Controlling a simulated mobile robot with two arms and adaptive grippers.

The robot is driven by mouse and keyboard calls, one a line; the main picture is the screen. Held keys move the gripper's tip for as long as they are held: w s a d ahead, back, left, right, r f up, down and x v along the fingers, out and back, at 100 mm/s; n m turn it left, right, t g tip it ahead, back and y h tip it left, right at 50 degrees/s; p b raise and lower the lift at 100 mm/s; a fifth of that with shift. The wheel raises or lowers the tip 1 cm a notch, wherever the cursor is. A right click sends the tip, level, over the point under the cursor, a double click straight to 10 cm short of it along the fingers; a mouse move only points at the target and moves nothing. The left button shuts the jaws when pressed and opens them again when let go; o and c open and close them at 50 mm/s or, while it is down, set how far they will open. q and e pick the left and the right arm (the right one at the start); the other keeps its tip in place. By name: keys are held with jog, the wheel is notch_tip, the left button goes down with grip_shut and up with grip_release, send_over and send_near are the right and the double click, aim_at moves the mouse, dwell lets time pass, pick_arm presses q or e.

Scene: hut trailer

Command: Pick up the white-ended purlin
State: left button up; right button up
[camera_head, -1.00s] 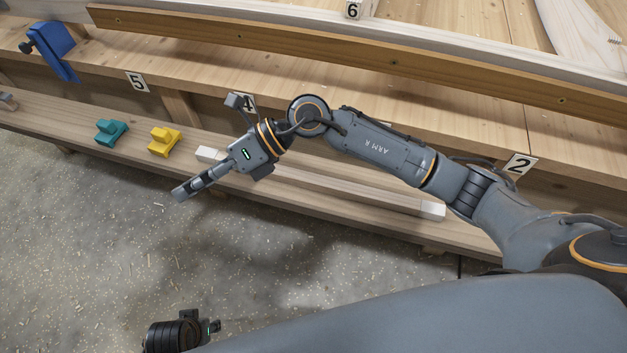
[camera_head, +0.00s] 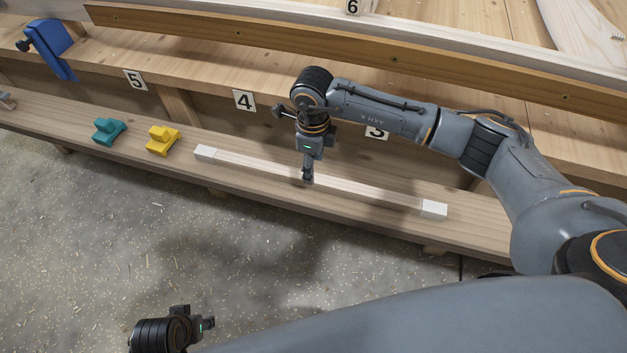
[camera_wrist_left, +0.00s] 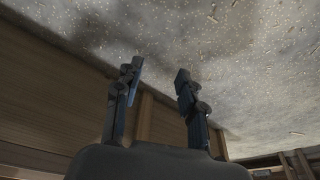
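The white-ended purlin (camera_head: 362,188) is a long pale wooden bar with a white block at each end. It lies along the low plank shelf (camera_head: 470,222) in the head view. My right gripper (camera_head: 307,180) points down at the purlin's middle, left of its centre. Its fingers show edge-on, so I cannot tell their opening or whether they touch the bar. My left wrist shows at the bottom left of the head view. In the left wrist view my left gripper (camera_wrist_left: 158,74) has its two fingers apart with nothing between them.
A yellow block (camera_head: 163,140) and a teal block (camera_head: 109,131) sit on the shelf left of the purlin. A blue clamp (camera_head: 48,48) is on the bench at upper left. A brown beam (camera_head: 330,50) runs along the bench.

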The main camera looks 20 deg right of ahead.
notch_tip(320, 180, down, 6)
jog(key=shift+w+r+b, duration=0.1)
jog(key=shift+w+b, duration=0.05)
jog(key=shift+b, duration=0.3)
pick_arm(q)
notch_tip(320, 180, up, 4)
jog(key=shift+f, duration=0.2)
pick_arm(e)
grip_shut()
